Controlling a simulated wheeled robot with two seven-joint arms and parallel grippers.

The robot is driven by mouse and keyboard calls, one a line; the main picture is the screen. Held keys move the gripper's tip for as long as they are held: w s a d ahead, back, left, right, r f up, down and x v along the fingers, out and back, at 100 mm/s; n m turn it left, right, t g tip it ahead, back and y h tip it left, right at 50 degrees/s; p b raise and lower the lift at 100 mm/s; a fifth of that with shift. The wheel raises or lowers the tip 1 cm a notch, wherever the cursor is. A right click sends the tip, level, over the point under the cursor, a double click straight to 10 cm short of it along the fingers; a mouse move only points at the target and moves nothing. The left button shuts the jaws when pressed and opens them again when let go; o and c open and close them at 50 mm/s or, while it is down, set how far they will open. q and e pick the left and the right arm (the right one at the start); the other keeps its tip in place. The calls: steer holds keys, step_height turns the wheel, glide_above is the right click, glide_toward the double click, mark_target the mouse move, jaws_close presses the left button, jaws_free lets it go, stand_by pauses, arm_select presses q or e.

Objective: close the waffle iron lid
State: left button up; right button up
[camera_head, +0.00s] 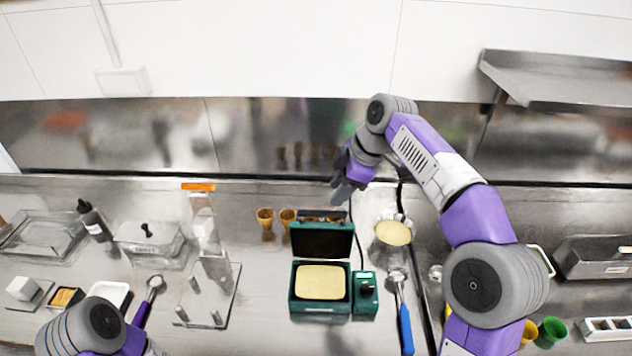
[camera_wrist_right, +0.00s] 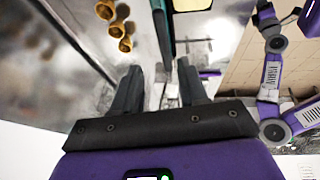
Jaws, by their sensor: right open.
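The waffle iron is a dark green box on the steel counter. Its lid (camera_head: 322,240) stands raised at the back, dark on the inside, and its base (camera_head: 320,306) lies open with a pale yellow layer on the plate. My right gripper (camera_head: 344,185) is open and empty, behind and above the lid, apart from it in the head view. In the wrist view my right gripper (camera_wrist_right: 158,85) has its two dark fingers spread, with a teal edge, seemingly the iron's, beyond them. My left arm shows at the lower left, but its gripper is out of view.
Waffle cones (camera_head: 265,218) stand left of the lid. A clear stand (camera_head: 212,265) is on the left. The counter before the iron is clear.

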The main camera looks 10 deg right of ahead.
mark_target(324, 212)
steer(key=shift+w, duration=0.1)
steer(key=shift+s+b+x, duration=0.2)
steer(key=shift+b+x, duration=0.25)
steer(key=shift+x, duration=1.25)
steer(key=shift+s+b+x, duration=0.25)
steer(key=shift+b+x, duration=0.15)
steer(key=shift+x, duration=1.25)
steer(key=shift+a, duration=0.15)
jaws_close()
